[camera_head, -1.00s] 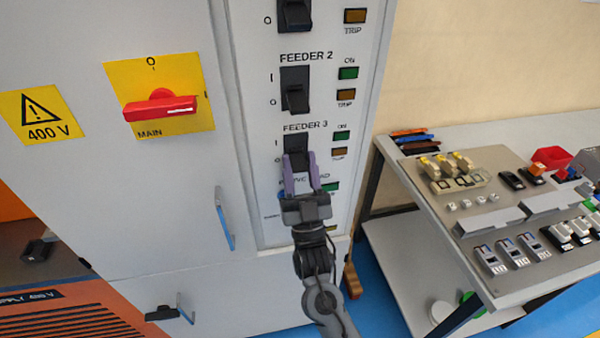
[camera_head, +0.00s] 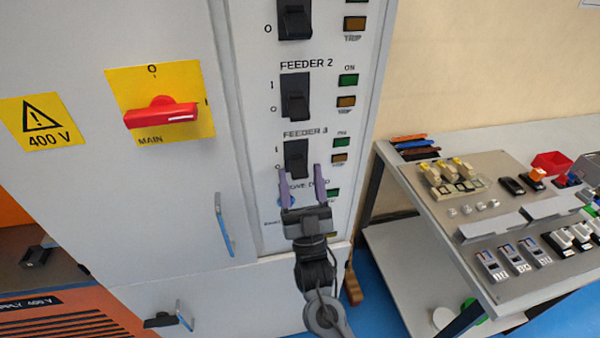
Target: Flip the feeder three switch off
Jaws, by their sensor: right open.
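The feeder three switch (camera_head: 296,157) is a black rocker on the white panel under the label FEEDER 3, with I and O marks at its left. Its green ON lamp (camera_head: 341,142) and amber TRIP lamp (camera_head: 339,159) sit to its right. My right gripper (camera_head: 300,172) points up at the panel, its purple fingers apart with nothing between them. The fingertips show at the lower end of the switch, one to each side; whether they touch the panel I cannot tell. My left gripper is not in view.
The feeder two switch (camera_head: 295,97) sits just above. A red MAIN rotary handle (camera_head: 161,115) on a yellow plate and a door handle (camera_head: 224,225) stick out at left. A workbench (camera_head: 440,240) with electrical parts stands at right.

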